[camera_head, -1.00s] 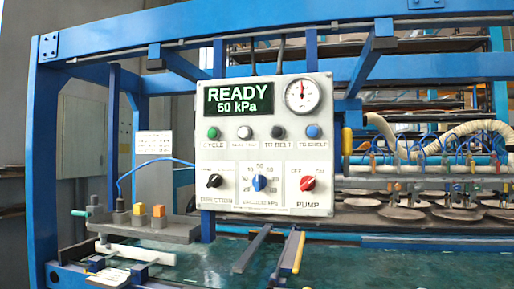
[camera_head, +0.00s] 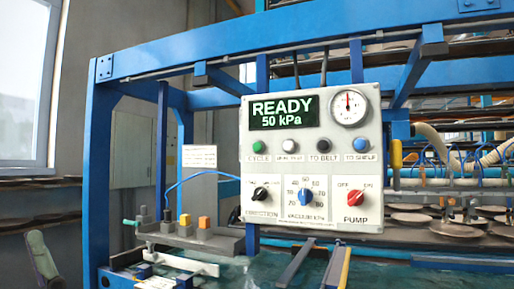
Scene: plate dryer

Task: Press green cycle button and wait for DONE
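The white control panel (camera_head: 310,190) hangs on the blue frame in the middle of the head view. Its display (camera_head: 284,111) reads READY and 50 kPa in green letters. The green CYCLE button (camera_head: 258,147) is at the left end of the button row, with a white, a black and a blue button to its right. Below are a black direction knob (camera_head: 261,194), a blue vacuum knob (camera_head: 305,195) and a red pump knob (camera_head: 355,197). A round gauge (camera_head: 349,107) sits at the upper right. My gripper is not in view.
Blue frame beams (camera_head: 98,180) surround the panel at left and above. A grey tray (camera_head: 190,238) with small orange-topped blocks stands lower left. Plates (camera_head: 408,224) lie on the machine at right. A pale green rounded object (camera_head: 42,258) is at the lower left edge.

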